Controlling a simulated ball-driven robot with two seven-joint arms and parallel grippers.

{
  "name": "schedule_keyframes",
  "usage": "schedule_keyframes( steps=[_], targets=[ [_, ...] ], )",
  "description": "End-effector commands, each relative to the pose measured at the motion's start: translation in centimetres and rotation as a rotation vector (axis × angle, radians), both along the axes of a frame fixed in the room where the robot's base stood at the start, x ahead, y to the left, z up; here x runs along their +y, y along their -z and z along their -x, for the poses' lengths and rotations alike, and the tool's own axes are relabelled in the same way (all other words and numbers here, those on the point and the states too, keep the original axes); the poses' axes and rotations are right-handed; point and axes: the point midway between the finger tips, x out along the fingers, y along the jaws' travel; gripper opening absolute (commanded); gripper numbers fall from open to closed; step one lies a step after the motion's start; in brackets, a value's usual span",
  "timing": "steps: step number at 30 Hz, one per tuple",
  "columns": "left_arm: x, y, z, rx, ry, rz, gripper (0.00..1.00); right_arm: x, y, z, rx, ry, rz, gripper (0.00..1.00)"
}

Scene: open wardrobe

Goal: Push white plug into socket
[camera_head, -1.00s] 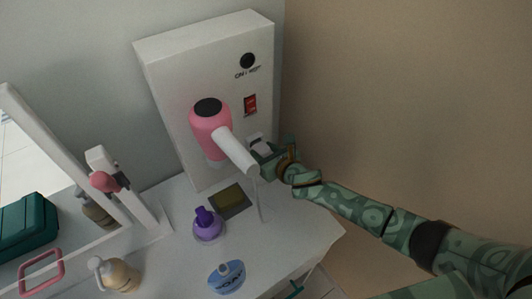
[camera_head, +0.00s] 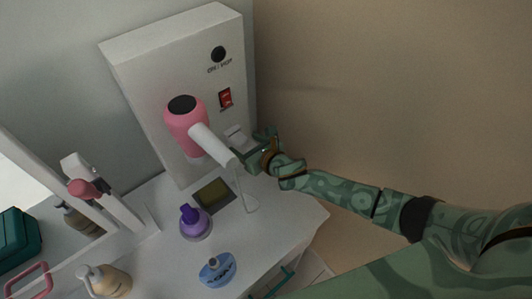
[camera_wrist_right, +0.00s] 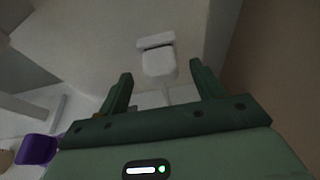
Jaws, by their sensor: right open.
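The white plug (camera_wrist_right: 159,66) sits at the white socket (camera_wrist_right: 155,41) on the lower part of the white panel; whether it is fully seated I cannot tell. In the wrist view a pale cord hangs below the plug. My right gripper (camera_wrist_right: 161,72) is open, with one green finger on each side of the plug and gaps to both. In the head view the right gripper (camera_head: 250,146) is at the panel's lower right, and the plug and socket are small and partly hidden there. My left gripper is not in view.
A pink hair dryer (camera_head: 187,127) is in front of the white panel (camera_head: 137,84), left of my gripper. The brown wall (camera_head: 390,90) is at right.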

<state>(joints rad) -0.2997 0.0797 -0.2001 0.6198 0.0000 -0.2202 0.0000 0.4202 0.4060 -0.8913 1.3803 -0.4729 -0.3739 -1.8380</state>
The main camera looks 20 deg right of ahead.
Motion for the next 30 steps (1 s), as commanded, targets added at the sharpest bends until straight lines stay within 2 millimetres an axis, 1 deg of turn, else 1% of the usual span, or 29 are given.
schedule_keyframes(
  steps=[1, 3, 9, 12, 15, 18, 21, 30],
  targets=[
    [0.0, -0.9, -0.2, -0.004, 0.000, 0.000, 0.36, -0.6, -0.9, 1.2, 0.000, -0.001, 0.002, 0.67],
    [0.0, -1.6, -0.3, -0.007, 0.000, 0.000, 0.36, -1.2, -1.6, 2.9, 0.001, -0.001, 0.001, 0.67],
    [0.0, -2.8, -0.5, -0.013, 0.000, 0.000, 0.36, -3.1, -3.3, 7.7, 0.001, -0.001, 0.001, 0.67],
    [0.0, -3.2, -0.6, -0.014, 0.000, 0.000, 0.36, -3.9, -3.9, 9.5, 0.001, 0.000, 0.000, 0.67],
    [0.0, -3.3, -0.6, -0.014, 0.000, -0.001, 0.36, -4.4, -4.4, 10.7, 0.001, -0.001, 0.001, 0.67],
    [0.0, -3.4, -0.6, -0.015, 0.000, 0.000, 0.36, -4.7, -4.6, 11.5, 0.001, 0.000, 0.000, 0.67],
    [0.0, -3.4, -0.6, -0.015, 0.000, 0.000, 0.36, -4.8, -4.7, 11.7, 0.000, 0.000, -0.001, 0.67],
    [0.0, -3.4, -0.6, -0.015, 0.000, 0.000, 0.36, -4.8, -4.7, 11.7, 0.000, 0.000, 0.000, 0.67]
  ],
)
